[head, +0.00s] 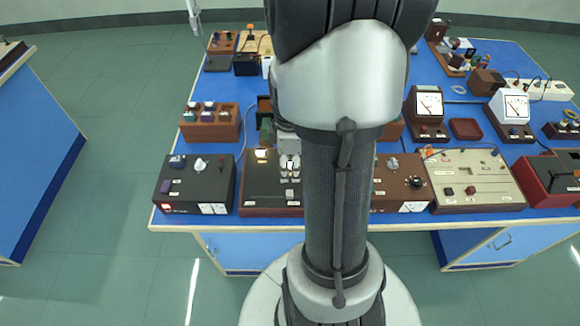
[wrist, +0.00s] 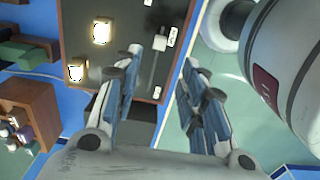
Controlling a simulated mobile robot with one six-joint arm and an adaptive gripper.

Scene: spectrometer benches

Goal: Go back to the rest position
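My gripper shows in the wrist view (wrist: 158,85) with its two fingers apart and nothing between the tips. In that view it hangs over the front edge of a dark instrument panel (wrist: 135,35) with two lit square lamps and a slider-like switch. The same dark instrument (head: 262,185) shows there partly behind my arm.
A blue bench (head: 300,215) carries several instruments: a dark box (head: 195,184), a beige panel (head: 470,178), a red box (head: 550,178) and two meters (head: 428,112). A wooden block (head: 210,124) holds coloured pieces. Green floor is free at left, with another bench (head: 35,150) beyond.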

